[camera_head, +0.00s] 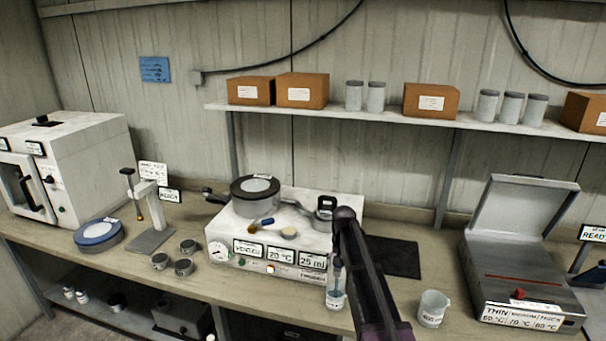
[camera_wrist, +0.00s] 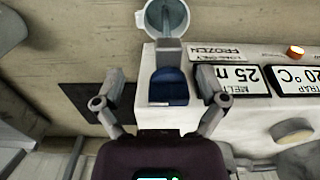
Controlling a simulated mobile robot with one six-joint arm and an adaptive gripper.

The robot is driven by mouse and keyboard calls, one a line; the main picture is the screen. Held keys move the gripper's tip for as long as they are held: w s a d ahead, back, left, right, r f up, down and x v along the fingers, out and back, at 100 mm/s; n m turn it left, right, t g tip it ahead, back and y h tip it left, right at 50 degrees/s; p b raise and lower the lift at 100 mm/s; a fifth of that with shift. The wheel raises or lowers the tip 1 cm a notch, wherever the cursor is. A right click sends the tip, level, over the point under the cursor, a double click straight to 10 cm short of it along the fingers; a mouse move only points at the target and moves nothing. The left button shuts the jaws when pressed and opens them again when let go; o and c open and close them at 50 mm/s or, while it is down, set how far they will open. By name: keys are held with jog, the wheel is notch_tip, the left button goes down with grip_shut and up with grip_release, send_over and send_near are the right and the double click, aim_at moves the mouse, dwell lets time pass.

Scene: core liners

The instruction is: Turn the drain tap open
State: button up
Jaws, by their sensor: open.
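The drain tap shows in the wrist view as a blue handle (camera_wrist: 168,88) with a grey spout piece (camera_wrist: 168,52), at the corner of the white labelled box (camera_head: 235,232). My gripper (camera_wrist: 161,75) is open, with one finger on each side of the blue handle. Gaps show between the fingers and the handle, so no grip is visible. A clear vessel (camera_wrist: 150,18) sits by the spout end in the wrist view; it also shows in the head view (camera_head: 335,299). My dark arm covers most of the tap in the head view.
A beaker (camera_head: 433,308) stands near the bench's front edge, beside an open-lidded grey heater (camera_head: 515,275). Small metal cups (camera_head: 183,267) stand left of the box.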

jog(key=s+n, duration=0.3)
jog(key=s, duration=2.3)
jog(key=shift+d+f, duration=0.15)
jog(key=shift+d, duration=0.05)
